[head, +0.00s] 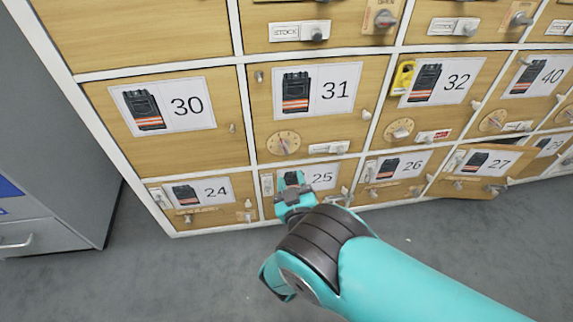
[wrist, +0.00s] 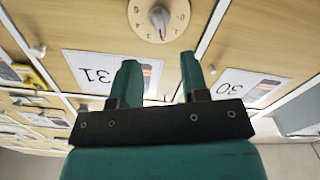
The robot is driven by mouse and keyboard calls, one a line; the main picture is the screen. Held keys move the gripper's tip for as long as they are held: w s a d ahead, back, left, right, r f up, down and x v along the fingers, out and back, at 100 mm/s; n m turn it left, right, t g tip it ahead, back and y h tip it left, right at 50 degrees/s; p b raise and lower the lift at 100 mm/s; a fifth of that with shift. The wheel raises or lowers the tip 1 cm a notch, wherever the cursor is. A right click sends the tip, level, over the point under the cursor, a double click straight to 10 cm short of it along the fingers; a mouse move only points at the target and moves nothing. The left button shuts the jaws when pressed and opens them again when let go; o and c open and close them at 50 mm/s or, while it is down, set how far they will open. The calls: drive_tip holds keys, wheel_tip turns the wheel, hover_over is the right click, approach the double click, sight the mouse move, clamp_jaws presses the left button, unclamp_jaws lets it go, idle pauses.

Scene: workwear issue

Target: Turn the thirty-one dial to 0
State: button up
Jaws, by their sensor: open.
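The thirty-one dial (head: 283,143) is a round tan disc with a grey knob, low on the left of the wooden door labelled 31 (head: 360,118). The wrist view shows the dial (wrist: 158,18) upside down at the top. Its knob has a red mark at its lower end there, and the characters around the rim are too small to read surely. My gripper (head: 293,181) is in front of door 25, below the dial in the head view. In the wrist view my gripper (wrist: 159,65) has its two teal fingers apart, with nothing between them, short of the dial.
A white label strip (head: 328,147) is right of the dial. Door 32 has a similar dial (head: 399,130) and a yellow tag (head: 402,77). Door 27 (head: 480,165) stands ajar at the right. A grey cabinet (head: 50,130) is at the left. Grey floor lies below.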

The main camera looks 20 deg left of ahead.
sight(286, 152)
drive_tip(key=b+x, duration=0.4)
drive_tip(key=x, duration=0.5)
drive_tip(key=shift+w+b, duration=0.3)
drive_tip(key=shift+b, duration=0.05)
clamp_jaws()
